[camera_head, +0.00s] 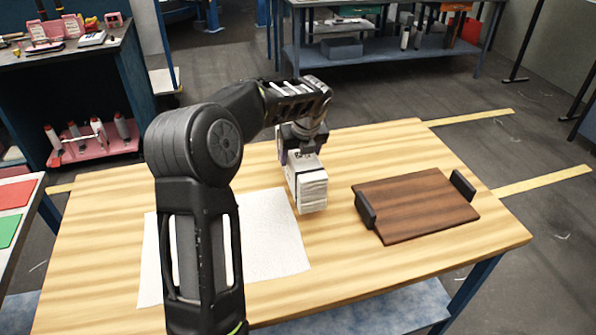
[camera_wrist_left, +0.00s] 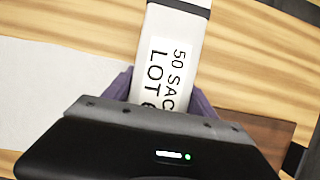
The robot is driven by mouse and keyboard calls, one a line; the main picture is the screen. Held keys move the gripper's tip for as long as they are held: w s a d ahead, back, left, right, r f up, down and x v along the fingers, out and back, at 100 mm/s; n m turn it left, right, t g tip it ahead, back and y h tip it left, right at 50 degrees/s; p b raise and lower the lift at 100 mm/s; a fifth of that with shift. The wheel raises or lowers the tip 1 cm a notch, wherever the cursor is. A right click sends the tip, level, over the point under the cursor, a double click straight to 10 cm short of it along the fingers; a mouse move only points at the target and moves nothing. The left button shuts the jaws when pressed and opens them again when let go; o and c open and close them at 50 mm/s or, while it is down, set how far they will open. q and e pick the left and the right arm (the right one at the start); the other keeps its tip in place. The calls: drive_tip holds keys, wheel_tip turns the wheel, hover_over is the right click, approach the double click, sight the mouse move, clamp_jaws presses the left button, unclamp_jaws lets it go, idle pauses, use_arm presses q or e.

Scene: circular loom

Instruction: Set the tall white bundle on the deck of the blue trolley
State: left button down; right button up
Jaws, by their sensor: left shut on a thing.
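The white bundle (camera_head: 312,190) is a block with layered-looking sides, above the wooden table between a white sheet and a brown tray. In the left wrist view, the bundle (camera_wrist_left: 170,60) shows a label reading "50 SAC" and "LOT", partly hidden by my gripper. My left gripper (camera_head: 301,157) is shut on the bundle from above; its purple fingers lie on either side of it in the left wrist view. I cannot tell whether the bundle's lower end touches the table. I cannot make out a blue trolley for certain. My right gripper is not in view.
The wooden table (camera_head: 370,290) has blue legs. A white sheet (camera_head: 265,235) lies left of the bundle, a brown tray (camera_head: 415,205) with black handles right of it. A bench (camera_head: 70,75) with thread spools stands back left. A blue-legged bench (camera_head: 370,57) stands behind, across open floor.

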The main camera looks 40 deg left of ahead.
sight(304, 158)
use_arm(q)
drive_tip(key=shift+r, duration=0.1)
drive_tip(key=shift+f+p, duration=0.3)
drive_tip(key=shift+f, duration=2.15)
drive_tip(key=shift+c, duration=1.4)
unclamp_jaws()
drive_tip(key=shift+f, duration=0.15)
drive_tip(key=b+v, duration=0.1)
drive_tip(key=v, duration=1.1)
